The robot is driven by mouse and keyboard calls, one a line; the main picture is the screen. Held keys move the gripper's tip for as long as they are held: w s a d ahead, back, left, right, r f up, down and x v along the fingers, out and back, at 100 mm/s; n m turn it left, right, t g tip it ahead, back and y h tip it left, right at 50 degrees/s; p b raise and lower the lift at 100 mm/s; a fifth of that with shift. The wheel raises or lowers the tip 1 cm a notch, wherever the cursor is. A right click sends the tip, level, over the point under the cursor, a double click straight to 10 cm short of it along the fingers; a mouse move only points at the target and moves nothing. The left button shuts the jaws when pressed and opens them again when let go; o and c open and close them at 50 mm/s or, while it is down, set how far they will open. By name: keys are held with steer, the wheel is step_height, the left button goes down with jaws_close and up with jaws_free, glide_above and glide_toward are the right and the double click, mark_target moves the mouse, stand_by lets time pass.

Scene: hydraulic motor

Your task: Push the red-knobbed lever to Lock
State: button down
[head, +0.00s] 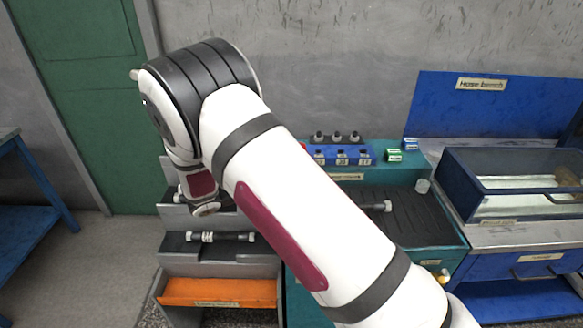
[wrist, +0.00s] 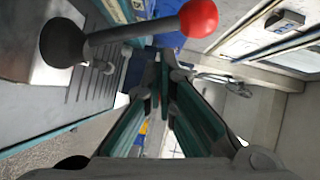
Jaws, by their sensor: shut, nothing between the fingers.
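The lever's red knob (wrist: 198,18) is at the top of the wrist view. Its grey rod (wrist: 130,32) runs left to a dark rounded base (wrist: 62,42). My gripper (wrist: 160,65) is shut and empty, its fingertips just below the rod and knob in the picture. Whether the fingers touch the lever I cannot tell. In the head view my arm crosses the middle and hides the gripper and nearly all of the lever; only a small bit of red shows at the arm's upper edge. No Lock marking can be read.
A green bench (head: 455,238) with a dark ribbed tray stands behind my arm. A blue rack (head: 375,153) with black-topped fittings is at its back. A glass-walled tank (head: 480,205) is at right. Grey shelves and an orange tray (head: 215,291) are at lower left.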

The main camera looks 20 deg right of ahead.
steer(key=r+v, duration=0.1)
steer(key=v, duration=1)
steer(key=shift+s+r, duration=0.4)
steer(key=shift+s, duration=0.1)
steer(key=shift+d, duration=0.1)
steer(key=s+d+r+m+g+y, duration=0.65)
steer(key=s+d+r+m, duration=0.55)
steer(key=m, duration=0.7)
steer(key=s+r+m+t+y, duration=0.3)
steer(key=s+m+y, duration=0.6)
steer(key=s+m, duration=0.9)
steer(key=m+t, duration=0.2)
steer(key=m, duration=0.2)
steer(key=shift+s+a+m, duration=0.25)
steer(key=shift+m, duration=0.15)
steer(key=shift+t, duration=0.25)
